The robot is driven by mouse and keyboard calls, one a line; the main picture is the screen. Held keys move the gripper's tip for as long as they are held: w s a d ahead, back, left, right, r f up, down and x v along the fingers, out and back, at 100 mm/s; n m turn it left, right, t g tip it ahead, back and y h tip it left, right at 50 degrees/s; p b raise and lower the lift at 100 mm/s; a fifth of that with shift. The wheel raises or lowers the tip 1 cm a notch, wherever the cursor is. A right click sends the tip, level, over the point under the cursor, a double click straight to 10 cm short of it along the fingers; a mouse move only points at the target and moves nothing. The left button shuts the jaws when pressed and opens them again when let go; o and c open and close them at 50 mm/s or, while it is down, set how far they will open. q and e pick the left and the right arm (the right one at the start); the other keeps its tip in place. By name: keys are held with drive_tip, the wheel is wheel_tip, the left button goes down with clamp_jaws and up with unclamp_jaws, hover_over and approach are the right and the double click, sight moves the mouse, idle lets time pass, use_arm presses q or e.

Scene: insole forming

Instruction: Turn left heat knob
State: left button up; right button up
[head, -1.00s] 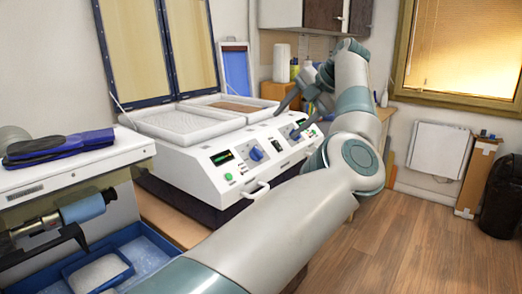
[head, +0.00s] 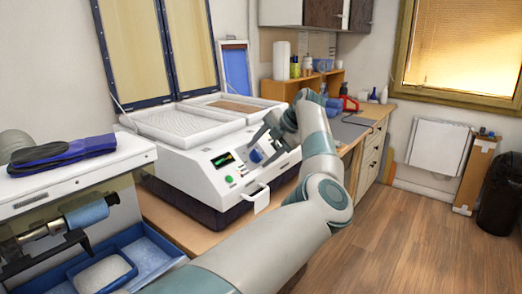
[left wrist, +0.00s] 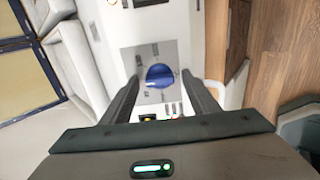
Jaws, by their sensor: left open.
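The left heat knob (head: 255,156) is a blue round knob on the sloped white front panel of the forming machine (head: 205,180), beside a dark display with green marks. The knob also shows in the left wrist view (left wrist: 160,75), with a light pointer mark on it. My left gripper (head: 262,145) is open in front of the panel at this knob. In the left wrist view its two dark fingers lie on either side of the knob, with gaps. I cannot tell how deep the fingertips reach. My arm hides the right part of the panel. My right gripper is out of view.
A white handle (head: 261,198) sticks out at the panel's lower front. Open framed lids (head: 150,50) stand behind the machine. A wooden shelf (head: 305,84) and drawers stand at the back.

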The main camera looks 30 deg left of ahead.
use_arm(q)
drive_tip(key=shift+a+f, duration=0.15)
drive_tip(key=shift+c, duration=0.9)
drive_tip(key=c, duration=0.9)
drive_tip(key=shift+o, duration=0.2)
drive_tip(key=shift+n, duration=0.3)
drive_tip(key=n+b, duration=0.2)
drive_tip(key=n, duration=0.4)
drive_tip(key=shift+n, duration=0.4)
drive_tip(key=n+b, duration=0.1)
drive_tip(key=n, duration=0.7)
drive_tip(key=shift+n+b, duration=0.3)
drive_tip(key=shift+n, duration=1)
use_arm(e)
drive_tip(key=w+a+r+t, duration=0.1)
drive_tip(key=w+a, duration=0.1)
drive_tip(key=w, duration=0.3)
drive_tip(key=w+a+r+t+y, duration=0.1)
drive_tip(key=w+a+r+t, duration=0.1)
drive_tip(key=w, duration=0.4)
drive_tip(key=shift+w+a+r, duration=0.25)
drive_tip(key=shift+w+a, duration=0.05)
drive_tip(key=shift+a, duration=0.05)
